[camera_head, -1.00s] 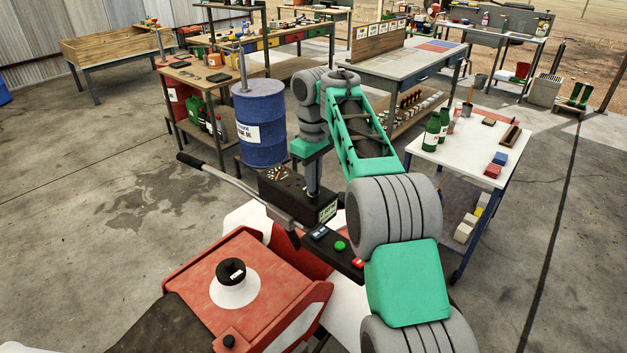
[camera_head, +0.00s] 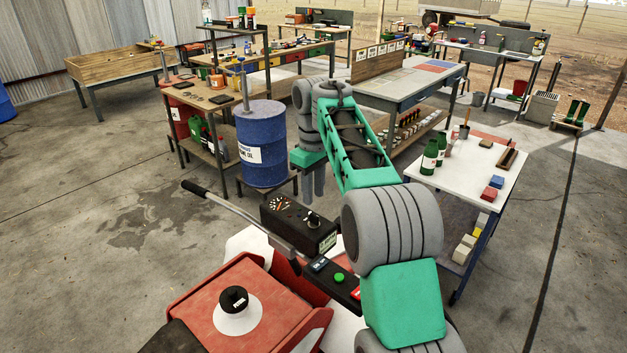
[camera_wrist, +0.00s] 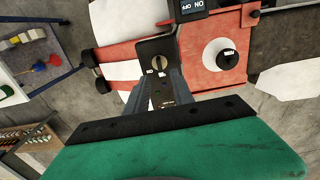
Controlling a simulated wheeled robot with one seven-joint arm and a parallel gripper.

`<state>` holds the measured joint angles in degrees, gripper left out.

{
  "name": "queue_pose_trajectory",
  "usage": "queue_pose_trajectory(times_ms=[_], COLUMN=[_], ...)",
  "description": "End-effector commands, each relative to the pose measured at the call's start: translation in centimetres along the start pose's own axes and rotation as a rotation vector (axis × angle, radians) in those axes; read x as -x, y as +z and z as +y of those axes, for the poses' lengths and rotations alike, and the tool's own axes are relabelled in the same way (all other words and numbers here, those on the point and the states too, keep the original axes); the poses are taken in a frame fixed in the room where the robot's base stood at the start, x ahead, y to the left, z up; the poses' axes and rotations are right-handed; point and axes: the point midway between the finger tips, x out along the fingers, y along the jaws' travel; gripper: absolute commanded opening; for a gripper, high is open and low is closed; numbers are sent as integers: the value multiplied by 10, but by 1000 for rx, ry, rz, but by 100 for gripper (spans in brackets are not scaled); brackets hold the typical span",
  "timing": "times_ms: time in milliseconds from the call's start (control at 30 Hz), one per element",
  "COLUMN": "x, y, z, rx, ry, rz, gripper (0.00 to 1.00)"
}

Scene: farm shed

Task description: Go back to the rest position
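My gripper (camera_head: 313,185) points down above the black dash box (camera_head: 292,222) of a red machine. Its two grey fingers stand a little apart with nothing visible between them. A knob (camera_head: 313,221) sits on top of the box beside a round gauge (camera_head: 280,204). In the wrist view, the fingers (camera_wrist: 160,85) reach toward the box, and a light-coloured knob (camera_wrist: 153,62) shows just beyond them. My green and grey arm is bent, reaching forward from the lower right of the head view.
The red hood (camera_head: 205,295) has a black cap (camera_head: 234,299). A handlebar (camera_head: 235,209) sticks out left. A blue drum (camera_head: 262,150) stands behind the gripper. A white-topped cart (camera_head: 465,175) with bottles stands right of my arm. Open floor (camera_head: 80,230) lies left.

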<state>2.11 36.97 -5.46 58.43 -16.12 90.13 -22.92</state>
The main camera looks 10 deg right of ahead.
Motion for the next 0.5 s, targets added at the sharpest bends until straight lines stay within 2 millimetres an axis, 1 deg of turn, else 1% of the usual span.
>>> queue_pose_trajectory(times_ms=[33,100,500], x=[5,7,9], y=[0,0,3], z=[-1,-1,-3], rx=[0,1,-8], ry=[0,0,3], rz=[0,0,7], gripper=[29,29,29])
